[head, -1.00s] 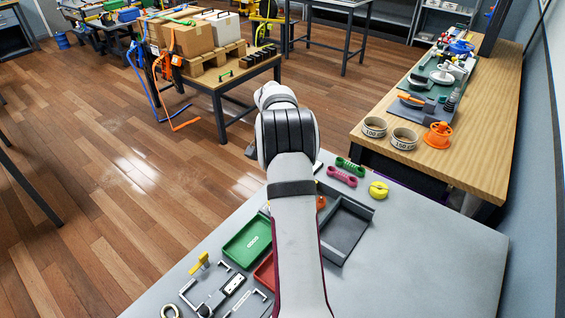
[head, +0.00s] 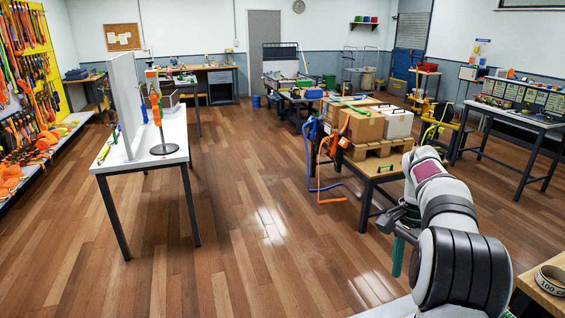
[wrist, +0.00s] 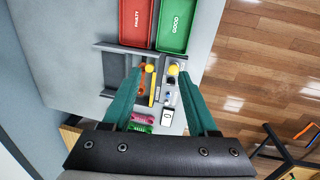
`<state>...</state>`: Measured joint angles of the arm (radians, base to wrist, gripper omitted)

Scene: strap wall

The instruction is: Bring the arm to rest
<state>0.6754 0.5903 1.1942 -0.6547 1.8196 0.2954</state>
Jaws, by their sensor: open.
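My gripper (wrist: 162,100) is open in the wrist view, its two green fingers spread wide with nothing held between them. It hangs above the grey table (wrist: 60,55). In the head view my arm stands at the lower right, and a green finger (head: 398,256) points downward beside the wooden work table; the jaw gap is hard to see there. Below the fingers in the wrist view lie a grey tray (wrist: 112,72), a yellow-and-orange tool and several small parts.
A red tray marked FAULTY (wrist: 137,22) and a green tray marked GOOD (wrist: 176,25) lie on the table. In the head view, cardboard boxes (head: 362,123) stand on a pallet on a low table near my arm. A white-topped table (head: 150,150) stands left. The floor between is clear.

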